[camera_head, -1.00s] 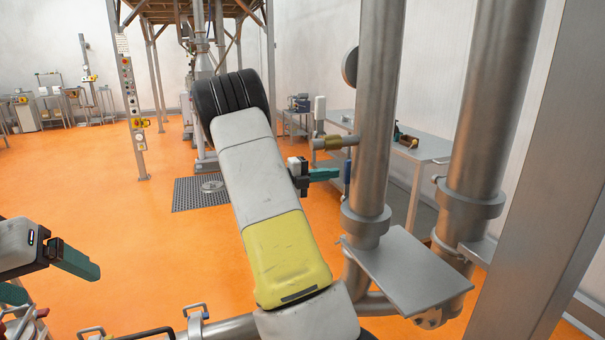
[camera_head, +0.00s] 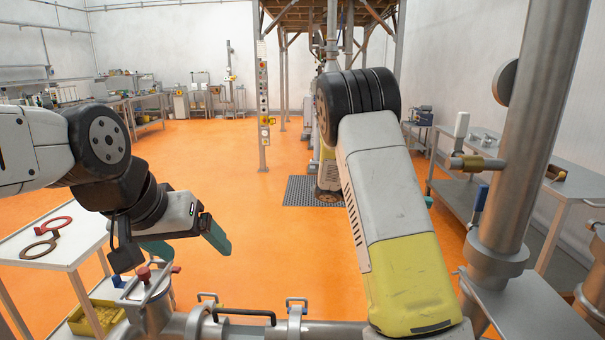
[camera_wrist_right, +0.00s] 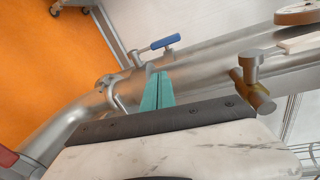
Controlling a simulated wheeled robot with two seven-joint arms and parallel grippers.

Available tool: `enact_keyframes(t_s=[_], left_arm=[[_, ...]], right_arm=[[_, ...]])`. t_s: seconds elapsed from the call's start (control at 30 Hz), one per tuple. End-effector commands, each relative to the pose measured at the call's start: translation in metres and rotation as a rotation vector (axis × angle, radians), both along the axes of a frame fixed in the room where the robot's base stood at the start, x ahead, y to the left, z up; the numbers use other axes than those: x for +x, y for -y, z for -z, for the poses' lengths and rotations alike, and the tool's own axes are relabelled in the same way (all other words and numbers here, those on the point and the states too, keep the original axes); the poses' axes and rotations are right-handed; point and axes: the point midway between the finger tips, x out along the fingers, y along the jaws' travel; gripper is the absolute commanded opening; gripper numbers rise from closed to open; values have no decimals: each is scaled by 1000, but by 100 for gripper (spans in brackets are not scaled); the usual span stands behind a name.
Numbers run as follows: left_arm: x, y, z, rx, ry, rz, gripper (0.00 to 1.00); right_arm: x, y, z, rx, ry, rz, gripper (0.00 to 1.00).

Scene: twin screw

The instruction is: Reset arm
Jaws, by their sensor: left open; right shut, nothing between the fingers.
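My left arm comes in from the left in the head view. Its left gripper (camera_head: 188,246) has two teal fingers spread apart with nothing between them, above the pipework near the white cart. My right arm (camera_head: 385,200) reaches forward, with white and yellow covers.
A white cart (camera_head: 75,235) at left carries a red ring (camera_head: 52,227) and a metal ring (camera_head: 40,247), with a yellow bin (camera_head: 97,318) below. Steel pipes (camera_head: 525,140) stand close at right. A grey table (camera_head: 570,185) is behind them. Orange floor is open in the middle.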

Motion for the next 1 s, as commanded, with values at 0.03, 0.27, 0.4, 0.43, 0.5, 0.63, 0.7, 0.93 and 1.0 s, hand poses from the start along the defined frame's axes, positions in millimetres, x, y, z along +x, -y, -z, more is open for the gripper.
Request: enact_keyframes(t_s=[0.03, 0.27, 0.4, 0.43, 0.5, 0.63, 0.7, 0.93, 1.0], left_arm=[[0, 0, 0, 0, 0, 0, 84], [0, 0, 0, 0, 0, 0, 84], [0, 0, 0, 0, 0, 0, 84], [0, 0, 0, 0, 0, 0, 84], [0, 0, 0, 0, 0, 0, 84], [0, 0, 0, 0, 0, 0, 84], [0, 0, 0, 0, 0, 0, 84], [0, 0, 0, 0, 0, 0, 84], [0, 0, 0, 0, 0, 0, 84]], right_arm=[[-15, 3, -1, 64, 98, 40, 0], [-87, -22, 11, 398, 713, 372, 0], [-123, -55, 11, 558, 1070, 658, 0], [-129, -64, 9, 590, 1142, 725, 0], [-145, -84, 5, 651, 1302, 896, 0], [-171, -123, -8, 738, 1563, 1248, 0], [-184, -143, -17, 770, 1679, 1457, 0], [-218, -199, -45, 784, 1886, 2139, 0], [-225, -209, -50, 768, 1900, 2293, 0]])
